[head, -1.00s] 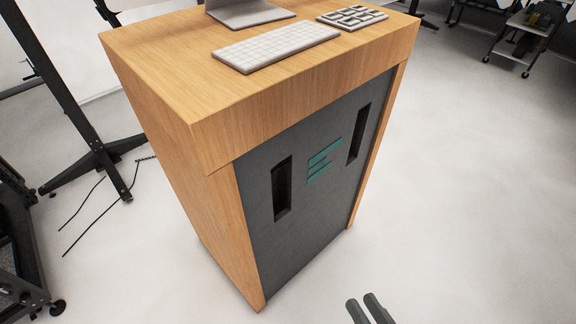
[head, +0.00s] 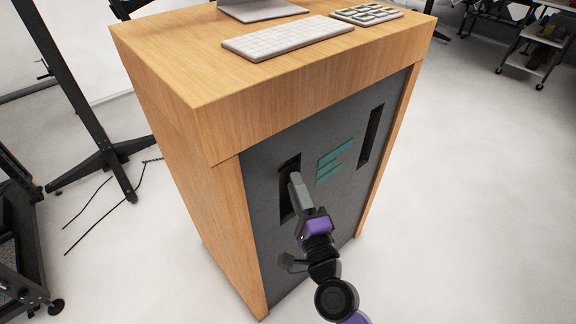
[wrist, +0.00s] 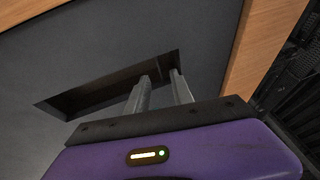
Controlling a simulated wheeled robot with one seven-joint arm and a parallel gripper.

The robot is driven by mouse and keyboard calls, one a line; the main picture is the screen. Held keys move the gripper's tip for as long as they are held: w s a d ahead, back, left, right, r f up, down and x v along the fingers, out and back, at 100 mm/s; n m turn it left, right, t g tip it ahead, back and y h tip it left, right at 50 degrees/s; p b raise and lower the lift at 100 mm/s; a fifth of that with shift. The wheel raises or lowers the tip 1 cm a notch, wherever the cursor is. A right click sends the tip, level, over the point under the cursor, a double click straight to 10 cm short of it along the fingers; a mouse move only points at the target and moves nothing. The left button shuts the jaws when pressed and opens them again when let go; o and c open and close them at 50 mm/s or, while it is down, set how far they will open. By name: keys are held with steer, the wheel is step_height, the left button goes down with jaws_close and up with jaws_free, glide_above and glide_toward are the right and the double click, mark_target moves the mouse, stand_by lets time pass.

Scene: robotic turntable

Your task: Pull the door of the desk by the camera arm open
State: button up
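The desk (head: 222,105) is a wooden cabinet with a dark grey front door (head: 345,205). The door has two tall recessed slots and a teal logo between them. My gripper (head: 294,180) is at the left slot (head: 284,205), its fingers pointing into the slot's upper part. In the wrist view, the two grey fingers (wrist: 160,85) reach to the slot (wrist: 100,90) near one end, with a narrow gap between them. The fingertips are at or inside the recess; whether they touch its edge I cannot tell. The door looks shut, flush in the wooden frame.
A keyboard (head: 288,38), a keypad (head: 366,14) and a stand base (head: 260,9) sit on the desk top. A black stand (head: 95,165) with cables on the floor is at the left. The floor right of the desk is clear. A cart (head: 535,55) stands far right.

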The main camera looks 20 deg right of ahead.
mark_target(288, 165)
steer(key=x, duration=0.6)
steer(key=shift+w+r+p, duration=0.1)
steer(key=shift+w+p, duration=0.2)
jaws_close()
stand_by(1.1)
